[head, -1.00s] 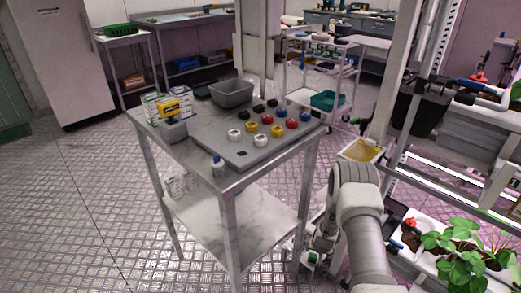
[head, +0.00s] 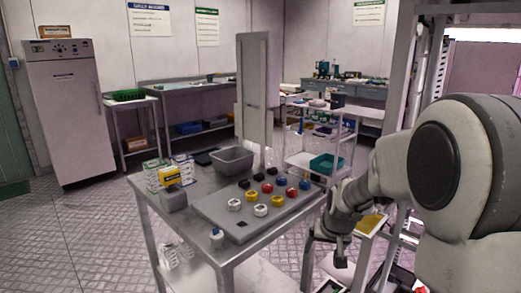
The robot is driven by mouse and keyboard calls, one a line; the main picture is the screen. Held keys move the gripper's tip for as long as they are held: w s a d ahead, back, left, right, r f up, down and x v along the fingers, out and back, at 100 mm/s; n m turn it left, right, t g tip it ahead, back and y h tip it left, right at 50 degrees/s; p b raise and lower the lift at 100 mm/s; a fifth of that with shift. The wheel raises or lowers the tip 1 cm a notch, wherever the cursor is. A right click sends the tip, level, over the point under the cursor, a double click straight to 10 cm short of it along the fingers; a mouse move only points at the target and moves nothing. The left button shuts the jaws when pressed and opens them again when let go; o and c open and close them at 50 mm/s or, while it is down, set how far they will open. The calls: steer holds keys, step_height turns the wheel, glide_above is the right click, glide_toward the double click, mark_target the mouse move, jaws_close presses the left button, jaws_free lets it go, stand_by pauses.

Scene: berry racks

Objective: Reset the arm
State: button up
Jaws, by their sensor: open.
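My arm rises at the right of the head view, its large pale links close to the camera. My gripper (head: 341,252) hangs at the end of the arm, pointing down beside the right edge of the metal table (head: 190,232). Its fingers are small and dark here, and I see nothing held between them. It is apart from the caps on the table.
A yellow tray (head: 371,223) is right of my gripper. A white cart (head: 300,162) stands behind. Floor at left is clear.

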steer(key=s+a+r+n, duration=0.1)
steer(key=s+a+r, duration=0.1)
steer(key=s+r, duration=1.1)
steer(key=s, duration=1.5)
step_height(320, 180, up, 22)
steer(key=p, duration=2.2)
steer(key=shift+w+n, duration=0.25)
steer(key=shift+n, duration=0.15)
